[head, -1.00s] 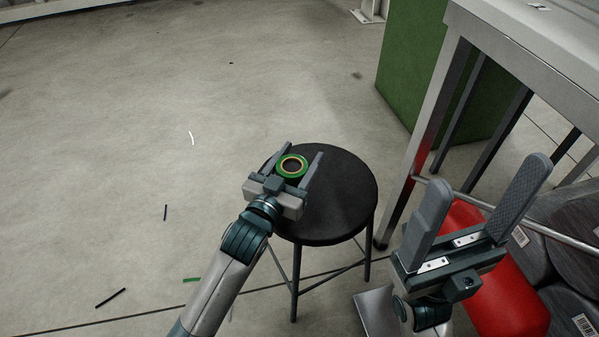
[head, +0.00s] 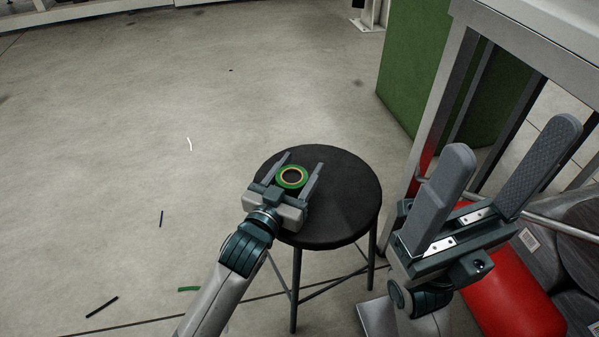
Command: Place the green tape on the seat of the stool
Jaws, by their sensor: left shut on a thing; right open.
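The green tape (head: 292,186) is a ring with an orange inner edge. It sits between the fingers of my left gripper (head: 298,172), which is shut on it. Tape and gripper are over the left part of the black round seat of the stool (head: 345,205). I cannot tell whether the tape touches the seat. The stool stands upright on dark legs. My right gripper (head: 515,160) is open and empty, to the right of the stool and nearer to me.
A metal-legged table (head: 530,30) stands at the right, with a green panel (head: 425,70) behind it. A red cylinder (head: 515,295) and dark rolls (head: 575,235) lie under it. Small scraps (head: 189,289) lie on the floor. The floor at the left is mostly clear.

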